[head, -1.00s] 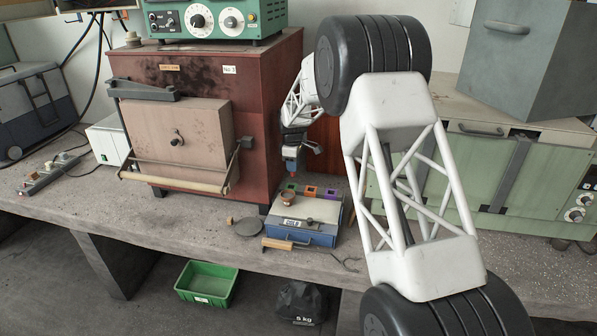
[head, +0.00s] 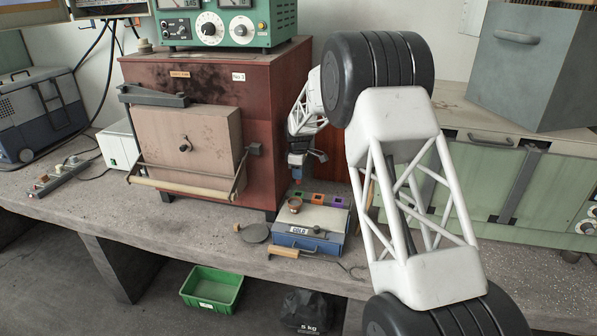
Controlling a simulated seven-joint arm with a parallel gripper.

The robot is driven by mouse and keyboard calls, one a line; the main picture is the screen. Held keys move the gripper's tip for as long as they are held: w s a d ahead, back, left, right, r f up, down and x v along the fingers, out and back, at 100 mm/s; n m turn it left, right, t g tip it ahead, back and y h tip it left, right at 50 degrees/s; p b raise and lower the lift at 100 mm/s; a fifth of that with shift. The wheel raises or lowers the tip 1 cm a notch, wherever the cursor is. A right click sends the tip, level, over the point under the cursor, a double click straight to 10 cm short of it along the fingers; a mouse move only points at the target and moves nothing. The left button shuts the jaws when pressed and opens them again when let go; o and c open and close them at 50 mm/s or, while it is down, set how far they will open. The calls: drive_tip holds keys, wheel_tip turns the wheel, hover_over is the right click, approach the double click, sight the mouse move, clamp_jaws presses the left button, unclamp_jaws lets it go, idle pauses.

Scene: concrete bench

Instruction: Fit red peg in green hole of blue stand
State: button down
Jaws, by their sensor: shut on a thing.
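My gripper (head: 297,172) hangs from my white lattice arm, pointing down in front of the red cabinet's right side. It is small and partly dark in this view. It is shut on the red peg (head: 297,182), of which a short red end shows below the jaws. Below it is a row of coloured squares at the back of a low box: the green hole (head: 300,195) at the left, then an orange and a purple one. The blue stand (head: 347,220) they belong to is partly hidden by the things in front. The peg appears above the green hole, apart from it.
The red cabinet (head: 260,120) stands to the left.

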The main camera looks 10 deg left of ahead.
sight(298, 182)
drive_tip(key=shift+f, duration=1.9)
drive_tip(key=shift+f, duration=1.95)
idle(0.8)
drive_tip(key=c, duration=0.9)
unclamp_jaws()
drive_tip(key=shift+c, duration=0.2)
drive_tip(key=shift+r, duration=0.1)
drive_tip(key=shift+r, duration=3.8)
